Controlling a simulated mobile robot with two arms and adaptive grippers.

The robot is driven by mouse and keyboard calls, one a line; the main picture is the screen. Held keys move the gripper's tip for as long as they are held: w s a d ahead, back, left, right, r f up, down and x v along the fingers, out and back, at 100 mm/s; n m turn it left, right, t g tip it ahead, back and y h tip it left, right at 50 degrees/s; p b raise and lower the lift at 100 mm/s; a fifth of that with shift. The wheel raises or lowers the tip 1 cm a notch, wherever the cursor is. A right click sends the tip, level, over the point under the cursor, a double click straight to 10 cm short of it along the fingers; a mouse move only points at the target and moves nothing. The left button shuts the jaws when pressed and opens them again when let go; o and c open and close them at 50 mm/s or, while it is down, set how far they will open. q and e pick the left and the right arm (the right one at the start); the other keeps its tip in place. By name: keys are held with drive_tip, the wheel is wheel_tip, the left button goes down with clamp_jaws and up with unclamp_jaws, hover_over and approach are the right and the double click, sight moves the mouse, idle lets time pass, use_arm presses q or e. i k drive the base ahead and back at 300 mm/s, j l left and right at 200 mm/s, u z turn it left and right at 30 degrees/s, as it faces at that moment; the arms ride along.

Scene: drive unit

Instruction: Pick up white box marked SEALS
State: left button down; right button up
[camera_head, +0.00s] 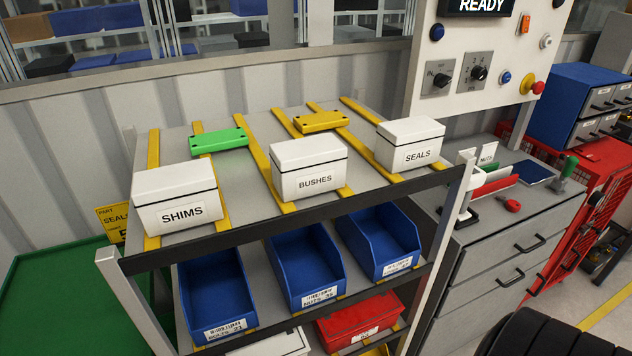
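The white box marked SEALS (409,145) sits on the top shelf of the rack, at its right end. It is upright and its lid looks closed, with a dark line under the lid and a label on the front. Two similar white boxes stand to its left, one marked BUSHES (309,168) and one marked SHIMS (178,198). Neither of my grippers shows in the head view, and nothing touches the SEALS box.
The grey top shelf (240,180) has yellow strips, a green block (219,140) and a yellow block (321,122). Blue bins (307,266) and a red box (358,322) sit below. A control panel (468,60) stands behind right, above a grey drawer cabinet (500,262).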

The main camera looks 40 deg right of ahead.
sight(409, 144)
drive_tip(key=z, duration=1.7)
drive_tip(key=l+u, duration=0.25)
drive_tip(key=u, duration=0.2)
drive_tip(key=i+l+u, duration=0.1)
drive_tip(key=l+u, duration=0.2)
drive_tip(key=u, duration=0.15)
drive_tip(key=l+u, duration=0.25)
drive_tip(key=u, duration=0.2)
